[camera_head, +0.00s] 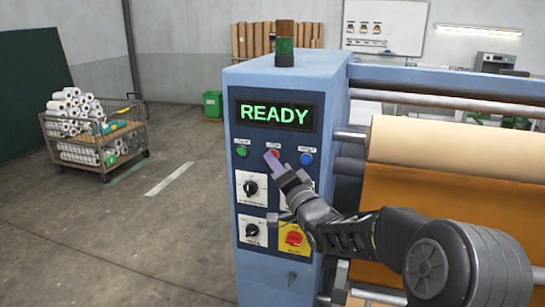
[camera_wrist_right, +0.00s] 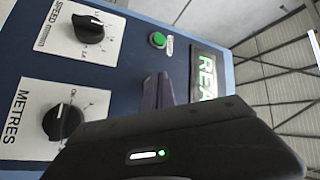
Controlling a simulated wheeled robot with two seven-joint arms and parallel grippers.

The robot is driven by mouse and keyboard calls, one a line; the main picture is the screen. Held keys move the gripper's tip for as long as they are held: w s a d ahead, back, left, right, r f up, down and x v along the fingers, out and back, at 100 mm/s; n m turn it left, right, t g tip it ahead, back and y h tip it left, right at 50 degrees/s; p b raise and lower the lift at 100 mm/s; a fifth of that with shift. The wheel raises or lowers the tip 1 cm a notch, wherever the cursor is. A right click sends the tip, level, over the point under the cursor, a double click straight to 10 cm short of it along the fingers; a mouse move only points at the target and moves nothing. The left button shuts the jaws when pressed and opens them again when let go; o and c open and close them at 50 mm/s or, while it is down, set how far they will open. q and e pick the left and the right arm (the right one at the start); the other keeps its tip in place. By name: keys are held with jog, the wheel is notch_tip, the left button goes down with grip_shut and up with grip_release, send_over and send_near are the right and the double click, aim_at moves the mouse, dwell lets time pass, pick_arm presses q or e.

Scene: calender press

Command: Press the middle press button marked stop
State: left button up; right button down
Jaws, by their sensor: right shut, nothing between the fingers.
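The red stop button (camera_head: 275,153) sits in the middle of a row of three on the blue press panel, under the display (camera_head: 275,114), which reads READY in green. A green button (camera_head: 241,151) is to its left and a blue one (camera_head: 306,158) to its right. My right gripper (camera_head: 270,160) is shut and empty, its fingertips overlapping the red button's lower left. I cannot tell whether they touch it. In the right wrist view the shut fingers (camera_wrist_right: 158,91) point at the panel near the green button (camera_wrist_right: 158,39); the red button is hidden there. My left gripper is not in view.
My right arm covers part of the lower panel. Rollers with tan sheet (camera_head: 460,160) lie to the right. A cart of rolls (camera_head: 90,165) stands left on open floor.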

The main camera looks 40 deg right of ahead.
dwell(0.3)
jog(key=shift+s+a+b, duration=0.35)
jog(key=shift+s+a, duration=0.1)
jog(key=shift+a, duration=0.2)
jog(key=s+a+b, duration=0.1)
jog(key=a, duration=0.1)
jog(key=s+a, duration=0.2)
jog(key=shift+b, duration=0.35)
jog(key=shift+w, duration=0.1)
dwell(0.9)
